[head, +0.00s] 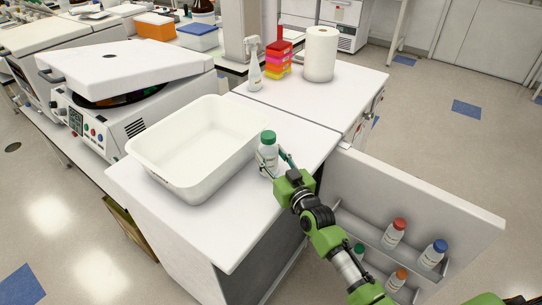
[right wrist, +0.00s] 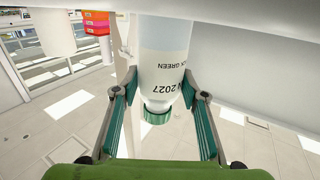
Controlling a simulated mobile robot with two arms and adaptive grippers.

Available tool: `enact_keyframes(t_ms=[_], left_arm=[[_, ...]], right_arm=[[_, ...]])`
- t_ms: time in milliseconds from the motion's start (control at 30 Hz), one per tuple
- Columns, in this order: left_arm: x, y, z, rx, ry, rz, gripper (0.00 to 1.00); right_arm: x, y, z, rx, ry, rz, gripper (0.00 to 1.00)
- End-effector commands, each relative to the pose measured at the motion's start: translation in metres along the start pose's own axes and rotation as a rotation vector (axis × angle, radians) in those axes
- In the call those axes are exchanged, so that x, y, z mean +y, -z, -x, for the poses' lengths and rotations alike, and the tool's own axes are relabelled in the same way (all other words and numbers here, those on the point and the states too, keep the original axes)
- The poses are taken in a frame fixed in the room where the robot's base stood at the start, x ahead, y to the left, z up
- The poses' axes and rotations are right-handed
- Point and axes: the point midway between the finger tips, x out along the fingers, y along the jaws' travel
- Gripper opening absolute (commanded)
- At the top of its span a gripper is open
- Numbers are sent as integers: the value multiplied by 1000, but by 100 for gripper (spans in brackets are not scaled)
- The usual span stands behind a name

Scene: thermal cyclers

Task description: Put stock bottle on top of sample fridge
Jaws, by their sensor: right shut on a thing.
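The stock bottle (head: 267,154), white with a green cap, is upright at the right end of the white top of the sample fridge (head: 236,225). I cannot tell whether its base touches the top. My right gripper (head: 273,167) is shut on the bottle, one finger on each side of its body. In the right wrist view the bottle (right wrist: 165,55) shows upside down between the teal finger pads, label partly visible, cap at the lower end. The fridge door (head: 420,205) stands open to the right. My left gripper is not in view.
A white tub (head: 190,178) fills much of the fridge top, just left of the bottle. The open door holds several bottles, among them a red-capped (head: 395,232) and a blue-capped one (head: 433,253). A spray bottle (head: 254,68) and paper roll (head: 320,54) stand behind.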

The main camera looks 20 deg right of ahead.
Motion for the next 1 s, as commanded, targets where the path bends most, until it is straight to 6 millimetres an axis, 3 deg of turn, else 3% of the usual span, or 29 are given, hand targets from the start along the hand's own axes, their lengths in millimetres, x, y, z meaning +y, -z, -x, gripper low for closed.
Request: enact_keyframes(t_ms=[33, 100, 533, 667, 1000], left_arm=[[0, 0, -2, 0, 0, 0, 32], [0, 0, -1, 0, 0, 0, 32], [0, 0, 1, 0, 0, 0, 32], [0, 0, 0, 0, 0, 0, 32], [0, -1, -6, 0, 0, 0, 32]], right_arm=[[0, -2, 0, -1, 0, 1, 42], [0, -2, 0, -1, 0, 1, 57], [0, 1, 3, -2, 0, 0, 57], [0, -1, 20, -3, -1, 1, 57], [0, 0, 88, -3, 0, 2, 57]])
